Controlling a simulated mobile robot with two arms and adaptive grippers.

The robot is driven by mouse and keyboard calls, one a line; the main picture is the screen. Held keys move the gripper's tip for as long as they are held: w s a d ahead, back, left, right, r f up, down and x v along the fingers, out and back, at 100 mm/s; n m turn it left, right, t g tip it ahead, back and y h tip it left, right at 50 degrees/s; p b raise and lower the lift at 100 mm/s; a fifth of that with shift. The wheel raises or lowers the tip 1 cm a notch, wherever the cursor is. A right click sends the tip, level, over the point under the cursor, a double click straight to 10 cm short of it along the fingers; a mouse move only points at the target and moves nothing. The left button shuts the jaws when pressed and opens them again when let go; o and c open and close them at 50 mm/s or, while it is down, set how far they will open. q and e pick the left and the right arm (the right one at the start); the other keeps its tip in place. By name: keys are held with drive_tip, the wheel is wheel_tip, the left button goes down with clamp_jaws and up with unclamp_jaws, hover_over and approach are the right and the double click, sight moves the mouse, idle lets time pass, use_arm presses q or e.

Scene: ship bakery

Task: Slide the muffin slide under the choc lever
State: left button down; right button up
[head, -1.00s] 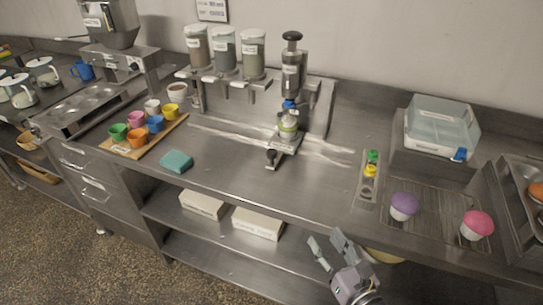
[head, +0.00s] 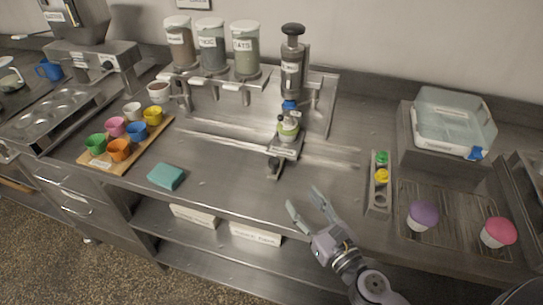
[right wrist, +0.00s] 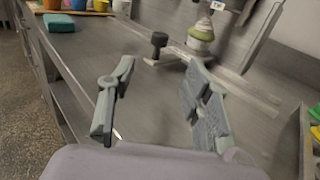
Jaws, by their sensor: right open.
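The muffin slide (head: 284,148) sits on the rail below the tall plunger press at the right end of the dispenser row. It carries a green-and-white muffin cup (head: 288,130), and a dark knob (head: 274,166) sticks out at its front. The choc lever (head: 217,86) hangs below the middle canister, left of the slide. My right gripper (head: 306,199) is open and empty above the counter's front edge, in front of the knob and apart from it. The right wrist view shows the knob (right wrist: 158,40) beyond the open fingers (right wrist: 161,76). My left gripper is not in view.
A teal sponge (head: 166,176) and a board of colourful cups (head: 128,150) are at left. A rack with green and yellow items (head: 380,180) and purple (head: 423,214) and pink (head: 498,232) muffins are at right. The counter between sponge and rack is mostly clear.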

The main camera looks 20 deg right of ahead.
drive_tip(key=p, duration=0.2)
approach(277, 166)
drive_tip(key=shift+w+a+r, duration=0.1)
drive_tip(key=shift+w+r, duration=0.1)
drive_tip(key=shift+w, duration=0.3)
drive_tip(key=w, duration=0.3)
drive_tip(key=w+a+p, duration=0.1)
drive_tip(key=w, duration=0.5)
drive_tip(key=shift+w+a+f+p, duration=0.1)
drive_tip(key=shift+a+f+p, duration=0.1)
drive_tip(key=shift+a+p, duration=0.15)
drive_tip(key=shift+w+a, duration=0.1)
drive_tip(key=shift+w, duration=0.45)
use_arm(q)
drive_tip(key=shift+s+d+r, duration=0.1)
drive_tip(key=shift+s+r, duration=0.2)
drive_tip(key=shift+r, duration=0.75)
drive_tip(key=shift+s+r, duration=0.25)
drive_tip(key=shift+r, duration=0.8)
use_arm(e)
drive_tip(key=shift+c, duration=0.2)
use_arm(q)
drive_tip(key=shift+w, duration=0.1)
use_arm(e)
clamp_jaws()
